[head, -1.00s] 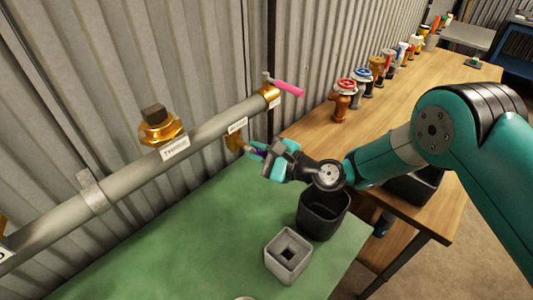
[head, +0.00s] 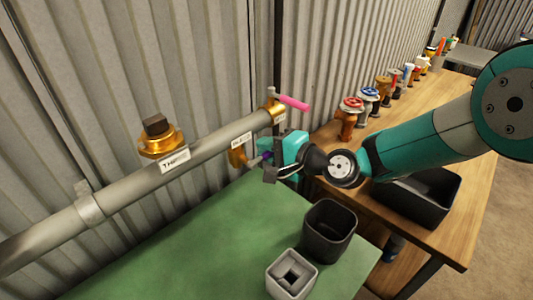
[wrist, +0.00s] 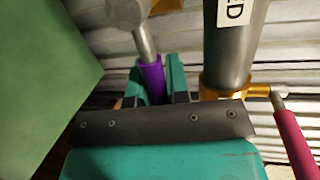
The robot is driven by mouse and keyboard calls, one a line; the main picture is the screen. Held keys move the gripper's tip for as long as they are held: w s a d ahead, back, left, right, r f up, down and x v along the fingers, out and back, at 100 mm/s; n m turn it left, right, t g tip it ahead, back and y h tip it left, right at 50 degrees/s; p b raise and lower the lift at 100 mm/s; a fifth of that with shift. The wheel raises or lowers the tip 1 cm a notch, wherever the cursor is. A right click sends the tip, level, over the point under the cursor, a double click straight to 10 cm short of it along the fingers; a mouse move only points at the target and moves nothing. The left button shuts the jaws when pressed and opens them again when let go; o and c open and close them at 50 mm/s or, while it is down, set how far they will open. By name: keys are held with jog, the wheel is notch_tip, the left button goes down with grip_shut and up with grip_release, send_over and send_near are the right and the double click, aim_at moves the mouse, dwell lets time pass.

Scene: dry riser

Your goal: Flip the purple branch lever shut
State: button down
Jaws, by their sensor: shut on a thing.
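The purple branch lever (wrist: 151,80) lies between the two fingers of my gripper (wrist: 155,75) in the wrist view, with its bare metal stem running up to a grey fitting. In the head view only a small bit of the purple lever (head: 267,156) shows. My gripper (head: 270,163) is shut on it, beside the brass branch fitting (head: 237,157) under the grey pipe (head: 215,146). The fingers and gripper body hide most of the grip.
A pink lever (head: 293,102) sits at the pipe's right end, close to my gripper in the wrist view. A brass plug fitting (head: 160,138) tops the pipe.

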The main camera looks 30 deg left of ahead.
jog(key=shift+r, duration=0.15)
dwell(0.4)
jog(key=c, duration=1.1)
grip_release()
jog(key=b+v, duration=0.4)
jog(key=v, duration=1.3)
jog(key=shift+d+r, duration=0.15)
jog(key=shift+d, duration=0.05)
